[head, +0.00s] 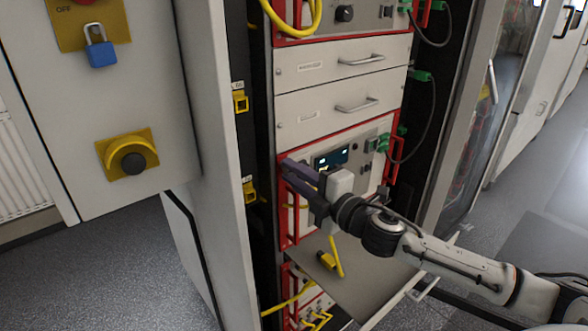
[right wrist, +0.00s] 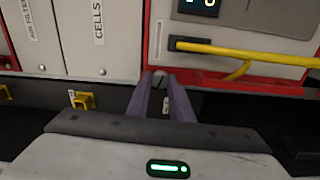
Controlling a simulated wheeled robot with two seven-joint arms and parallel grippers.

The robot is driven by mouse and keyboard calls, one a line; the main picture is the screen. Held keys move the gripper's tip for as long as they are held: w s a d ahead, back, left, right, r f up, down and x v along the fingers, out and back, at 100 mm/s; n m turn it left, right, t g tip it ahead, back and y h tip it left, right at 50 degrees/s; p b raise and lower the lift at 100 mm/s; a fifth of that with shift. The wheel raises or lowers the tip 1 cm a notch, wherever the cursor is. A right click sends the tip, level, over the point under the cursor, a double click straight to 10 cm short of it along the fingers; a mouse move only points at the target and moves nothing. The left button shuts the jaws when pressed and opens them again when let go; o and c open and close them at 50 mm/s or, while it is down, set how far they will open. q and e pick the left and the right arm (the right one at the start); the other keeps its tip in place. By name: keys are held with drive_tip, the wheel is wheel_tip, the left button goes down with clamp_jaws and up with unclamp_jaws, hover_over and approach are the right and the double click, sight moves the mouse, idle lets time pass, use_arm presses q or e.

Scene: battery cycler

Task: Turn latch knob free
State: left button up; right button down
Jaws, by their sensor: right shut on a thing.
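My right gripper (head: 292,170) reaches in from the right, its purple fingers at the left edge of the red-framed rack unit (head: 283,215). In the right wrist view, my right gripper (right wrist: 161,88) is shut on a small grey round knob (right wrist: 160,74) with a slot-like line, at the lower edge of the red frame. The fingers lie on both sides of the knob and hide part of it. In the head view the knob is hidden behind the fingers. My left gripper is not in view.
A yellow cable (right wrist: 235,50) runs across the unit's front close to the fingers. Below the unit, a flat grey panel (head: 355,278) sticks out, with a loose yellow connector (head: 326,260). Drawers (head: 340,65) sit above. The open cabinet door (head: 110,95) is at the left.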

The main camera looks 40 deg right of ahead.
drive_tip(key=shift+n+p, duration=0.45)
drive_tip(key=shift+n, duration=1.55)
drive_tip(key=c, duration=1.6)
unclamp_jaws()
drive_tip(key=shift+s+f, duration=0.1)
drive_tip(key=shift+s+d+b, duration=0.2)
drive_tip(key=shift+s+b, duration=0.2)
drive_tip(key=shift+s, duration=2.15)
drive_tip(key=shift+s+d+b, duration=0.2)
drive_tip(key=shift+s+b, duration=0.15)
drive_tip(key=shift+s, duration=2.15)
